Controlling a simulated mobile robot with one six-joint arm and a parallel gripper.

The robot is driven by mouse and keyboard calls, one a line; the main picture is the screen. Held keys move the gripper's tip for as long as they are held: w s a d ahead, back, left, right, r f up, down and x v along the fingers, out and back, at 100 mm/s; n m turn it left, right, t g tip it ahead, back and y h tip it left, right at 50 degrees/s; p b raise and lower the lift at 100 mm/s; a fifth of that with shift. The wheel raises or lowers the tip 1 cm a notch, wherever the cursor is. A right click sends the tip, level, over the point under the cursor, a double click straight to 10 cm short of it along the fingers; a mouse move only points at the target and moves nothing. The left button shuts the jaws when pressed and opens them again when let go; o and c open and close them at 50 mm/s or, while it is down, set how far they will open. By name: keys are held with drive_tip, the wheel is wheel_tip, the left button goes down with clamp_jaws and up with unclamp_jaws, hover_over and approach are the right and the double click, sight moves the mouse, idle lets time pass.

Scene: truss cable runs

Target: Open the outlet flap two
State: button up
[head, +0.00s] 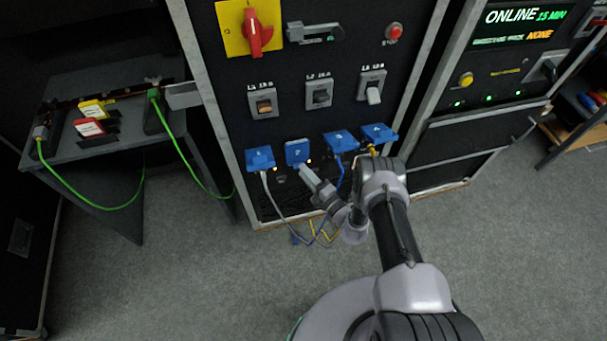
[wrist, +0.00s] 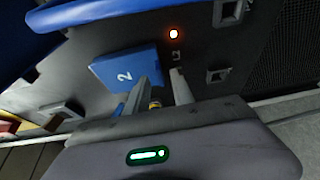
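The blue outlet flap two (head: 297,152) is second from the left in a row of blue flaps low on the black panel. In the wrist view its face (wrist: 122,70), marked with a white 2, lies left of my fingers; it looks shut, but its exact tilt is hard to tell. My gripper (head: 305,172) is just below the flap in the head view. In the wrist view my gripper (wrist: 167,84) has its fingers parted with a gap between them. The left finger is at the flap's right edge; whether it touches I cannot tell. Nothing shows held.
Flap one (head: 259,158), flap three (head: 340,142) and flap four (head: 379,133) have cables running from beneath them. Those cables hang close around my wrist. Rocker switches (head: 318,94) and a red rotary handle (head: 257,35) are above. A lit orange lamp (wrist: 173,34) is near flap two.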

drive_tip(key=shift+w+a, duration=0.4)
drive_tip(key=shift+w, duration=0.15)
drive_tip(key=shift+c, duration=0.4)
clamp_jaws()
idle(0.6)
